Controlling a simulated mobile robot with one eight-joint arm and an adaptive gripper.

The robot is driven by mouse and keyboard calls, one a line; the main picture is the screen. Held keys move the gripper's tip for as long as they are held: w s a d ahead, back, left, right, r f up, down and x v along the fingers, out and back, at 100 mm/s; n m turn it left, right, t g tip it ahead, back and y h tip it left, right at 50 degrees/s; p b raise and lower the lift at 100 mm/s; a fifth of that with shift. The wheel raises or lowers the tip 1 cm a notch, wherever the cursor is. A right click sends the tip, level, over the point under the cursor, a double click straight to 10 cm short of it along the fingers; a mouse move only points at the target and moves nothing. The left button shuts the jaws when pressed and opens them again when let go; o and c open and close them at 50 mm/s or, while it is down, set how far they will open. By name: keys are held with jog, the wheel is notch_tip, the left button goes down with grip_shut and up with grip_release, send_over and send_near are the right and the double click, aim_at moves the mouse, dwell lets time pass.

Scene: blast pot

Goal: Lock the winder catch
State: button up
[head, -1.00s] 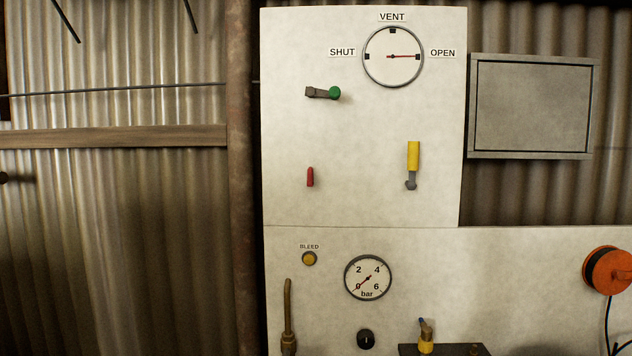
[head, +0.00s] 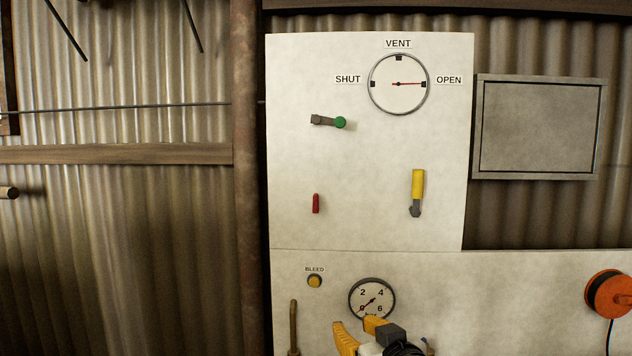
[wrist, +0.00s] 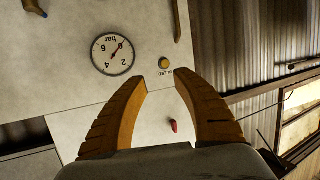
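No part on the panel is labelled as the winder catch, so I cannot tell which one it is. The upper white panel holds a grey lever with a green knob (head: 328,121), a small red handle (head: 316,203) and a yellow-gripped lever (head: 417,190) pointing up. My gripper (head: 356,326) has yellow fingers and is low in the head view, in front of the pressure gauge's lower edge. In the wrist view my gripper (wrist: 161,80) is open and empty. The red handle (wrist: 173,126) shows beyond and between its fingers, apart from them.
The round dial (head: 398,84) points to OPEN. The pressure gauge (head: 371,299) reads near 0. A yellow BLEED button (head: 314,281) sits to its left. A grey box (head: 537,128) and an orange reel (head: 609,293) are at the right. The panel's middle is clear.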

aim_at(315, 205)
jog(key=w+a+r+m+t+h+p, duration=0.1)
jog(key=w+a+r+t+p, duration=0.35)
jog(key=r, duration=0.25)
jog(key=w+a+r+m+t+p, duration=0.1)
jog(key=w+a+r+t+p, duration=0.3)
jog(key=r, duration=0.4)
jog(key=w+r+h, duration=0.1)
jog(key=w, duration=0.3)
jog(key=w+r+m+h+p, duration=0.1)
jog(key=w+h, duration=0.1)
jog(key=w, duration=0.1)
jog(key=w+r+m+h, duration=0.1)
jog(key=w, duration=0.3)
jog(key=shift+w+d+r+h, duration=0.25)
jog(key=shift+w+r+h, duration=0.05)
jog(key=shift+w, duration=0.05)
grip_shut()
